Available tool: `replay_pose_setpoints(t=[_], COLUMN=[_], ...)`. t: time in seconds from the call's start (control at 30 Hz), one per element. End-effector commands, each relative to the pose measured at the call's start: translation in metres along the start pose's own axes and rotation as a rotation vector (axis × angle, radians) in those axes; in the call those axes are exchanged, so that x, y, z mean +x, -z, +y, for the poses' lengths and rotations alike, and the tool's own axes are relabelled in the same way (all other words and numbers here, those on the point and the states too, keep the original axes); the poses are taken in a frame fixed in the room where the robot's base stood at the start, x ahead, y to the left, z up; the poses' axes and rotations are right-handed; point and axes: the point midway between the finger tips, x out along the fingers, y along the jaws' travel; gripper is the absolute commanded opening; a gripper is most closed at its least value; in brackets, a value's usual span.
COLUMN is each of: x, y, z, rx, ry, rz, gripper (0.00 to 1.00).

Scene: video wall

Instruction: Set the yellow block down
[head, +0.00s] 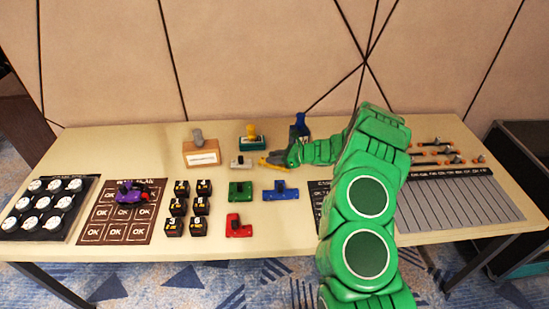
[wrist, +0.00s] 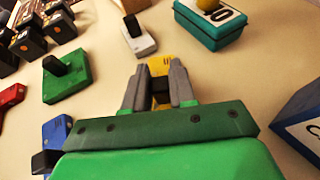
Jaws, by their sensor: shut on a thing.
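The yellow block (head: 272,163) is at the tip of my green arm, over the middle of the table (head: 270,240). In the wrist view the yellow block (wrist: 158,66) shows between and beyond the two grey fingers. My gripper (wrist: 160,88) is shut on its black knob; it also shows in the head view (head: 288,158). The fingers hide part of the block. I cannot tell whether its underside touches the table.
A white block (head: 241,163) lies just left of the yellow one. Green (head: 241,191), blue (head: 281,192) and red (head: 238,228) blocks lie nearer. A teal box (head: 252,142), a wooden box (head: 201,155) and a blue box (head: 299,134) stand behind. Bare tabletop separates them.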

Motion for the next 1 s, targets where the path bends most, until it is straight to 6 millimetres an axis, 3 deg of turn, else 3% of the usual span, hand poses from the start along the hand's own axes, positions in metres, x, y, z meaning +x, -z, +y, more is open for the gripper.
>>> replay_pose_setpoints(t=[0.23, 0.27, 0.4, 0.77, 1.0], x=[0.001, 0.001, 0.001, 0.0, -0.032], y=[0.003, 0.002, 0.002, 0.0, 0.0], z=[0.0, 0.0, 0.0, 0.0, -0.001], rx=[0.001, 0.0, 0.0, 0.0, 0.0], ry=[0.0, 0.0, 0.0, 0.0, 0.004], rz=[0.0, 0.0, 0.0, 0.0, -0.001], gripper=[0.0, 0.3, 0.51, 0.51, 0.51])
